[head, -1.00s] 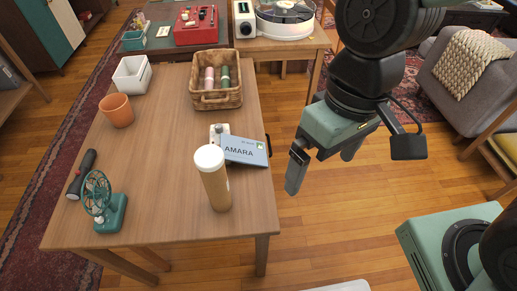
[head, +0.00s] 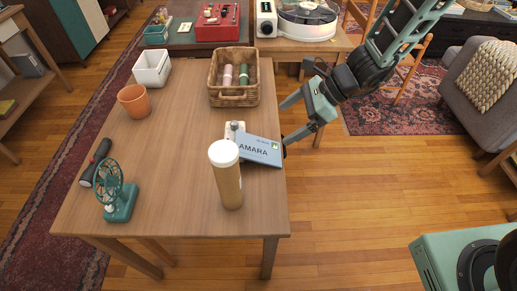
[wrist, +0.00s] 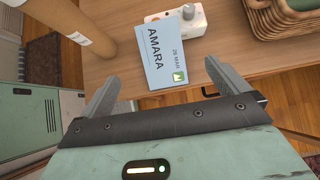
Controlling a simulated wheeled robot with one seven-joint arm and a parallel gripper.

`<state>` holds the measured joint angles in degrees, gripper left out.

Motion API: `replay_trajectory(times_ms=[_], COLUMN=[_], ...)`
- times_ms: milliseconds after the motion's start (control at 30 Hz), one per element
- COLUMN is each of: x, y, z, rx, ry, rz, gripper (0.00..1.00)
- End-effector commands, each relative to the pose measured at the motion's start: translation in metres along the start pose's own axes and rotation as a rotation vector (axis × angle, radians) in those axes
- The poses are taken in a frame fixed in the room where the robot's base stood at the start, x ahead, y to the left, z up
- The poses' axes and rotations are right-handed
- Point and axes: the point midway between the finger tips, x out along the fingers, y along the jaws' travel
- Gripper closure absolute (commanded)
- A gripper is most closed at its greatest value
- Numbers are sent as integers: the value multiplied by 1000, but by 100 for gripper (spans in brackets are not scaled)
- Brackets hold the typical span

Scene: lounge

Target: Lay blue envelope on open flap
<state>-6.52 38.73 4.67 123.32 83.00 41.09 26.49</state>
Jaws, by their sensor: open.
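The blue envelope (head: 262,151), printed AMARA, lies on the wooden table (head: 190,90) near its right edge. One end of it meets a small white device with knobs (head: 234,128); I cannot tell if it rests on it. In the wrist view the envelope (wrist: 165,60) lies just beyond my gripper (wrist: 161,78), reaching between the fingertips. My gripper (head: 289,121) is open and empty at the table's right edge, fingers pointing at the table. I cannot make out an open flap in these views.
The table's middle is clear.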

Motion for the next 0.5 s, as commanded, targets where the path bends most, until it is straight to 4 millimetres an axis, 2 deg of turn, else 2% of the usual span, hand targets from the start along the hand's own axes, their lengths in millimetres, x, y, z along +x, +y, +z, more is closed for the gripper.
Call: replay_trajectory(times_ms=[33,200,300,500], x=[13,47,61,74], y=[1,1,1,1], z=[0,0,1,2], rx=[0,-2,-3,-4], ry=[0,0,0,0], rz=[4,4,4,2], gripper=[0,0,0,0])
